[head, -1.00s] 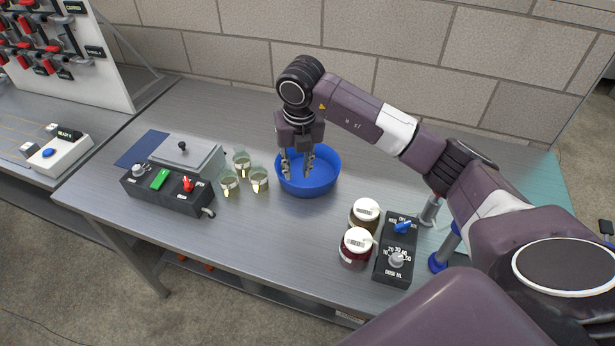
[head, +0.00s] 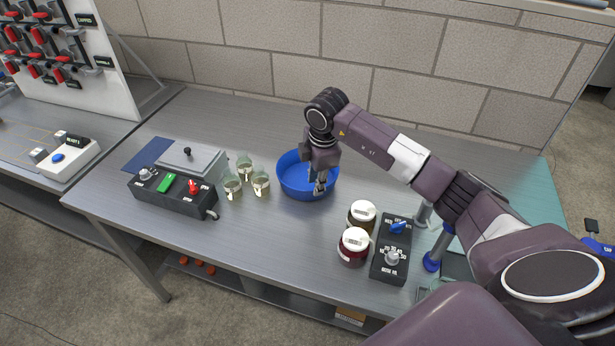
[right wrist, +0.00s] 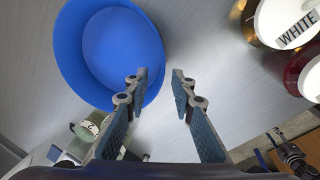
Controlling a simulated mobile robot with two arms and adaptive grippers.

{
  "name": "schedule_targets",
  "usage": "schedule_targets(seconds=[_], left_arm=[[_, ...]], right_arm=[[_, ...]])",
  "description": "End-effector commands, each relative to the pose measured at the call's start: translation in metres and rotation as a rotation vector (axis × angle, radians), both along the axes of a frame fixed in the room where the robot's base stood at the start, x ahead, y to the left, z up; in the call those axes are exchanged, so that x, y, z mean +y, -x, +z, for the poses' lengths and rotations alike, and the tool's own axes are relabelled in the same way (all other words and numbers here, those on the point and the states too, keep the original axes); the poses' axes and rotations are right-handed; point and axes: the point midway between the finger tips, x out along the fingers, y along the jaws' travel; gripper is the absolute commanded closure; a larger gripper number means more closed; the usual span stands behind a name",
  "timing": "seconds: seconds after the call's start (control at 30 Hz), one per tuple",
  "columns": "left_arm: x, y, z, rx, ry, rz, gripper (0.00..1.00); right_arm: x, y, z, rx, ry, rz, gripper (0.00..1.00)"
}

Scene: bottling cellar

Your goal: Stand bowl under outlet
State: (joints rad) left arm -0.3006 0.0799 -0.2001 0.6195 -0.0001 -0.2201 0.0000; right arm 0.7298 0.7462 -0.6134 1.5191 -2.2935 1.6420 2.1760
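The blue bowl (head: 293,180) stands upright on the metal bench, right of the small glasses; it also fills the upper left of the right wrist view (right wrist: 115,50). My right gripper (head: 320,187) is over the bowl's right front rim. In the right wrist view its fingers (right wrist: 159,80) are apart with nothing held. The left fingertip overlaps the bowl's edge and the right one lies outside it; I cannot tell if either touches. A small spout, seemingly the outlet (head: 213,214), sticks out at the right end of the black control box (head: 172,192). My left gripper is not in view.
Several small glasses (head: 233,187) stand between the control box and the bowl. Two white-lidded jars (head: 353,246) and a black knob box (head: 390,262) stand front right. The bench front (head: 270,240) between spout and jars is clear. A block wall (head: 280,70) is behind.

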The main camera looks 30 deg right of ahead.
Motion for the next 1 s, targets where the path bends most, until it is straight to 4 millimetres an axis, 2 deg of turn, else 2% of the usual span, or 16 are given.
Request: schedule_targets(seconds=[0.2, 0.37, 0.67, 0.87, 1.0], left_arm=[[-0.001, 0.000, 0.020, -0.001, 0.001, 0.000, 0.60], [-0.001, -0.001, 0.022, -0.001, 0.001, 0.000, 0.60], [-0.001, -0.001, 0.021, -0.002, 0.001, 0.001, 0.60], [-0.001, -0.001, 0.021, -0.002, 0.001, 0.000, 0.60], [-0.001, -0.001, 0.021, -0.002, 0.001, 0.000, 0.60]], right_arm=[[-0.001, -0.002, -0.028, 0.006, -0.001, 0.001, 0.77], [-0.002, -0.007, -0.048, 0.002, 0.000, 0.002, 0.77], [-0.002, -0.008, -0.053, -0.001, 0.000, 0.004, 0.77], [-0.002, -0.008, -0.053, -0.001, 0.000, 0.004, 0.99], [-0.002, -0.008, -0.053, -0.001, 0.000, 0.004, 1.00]])
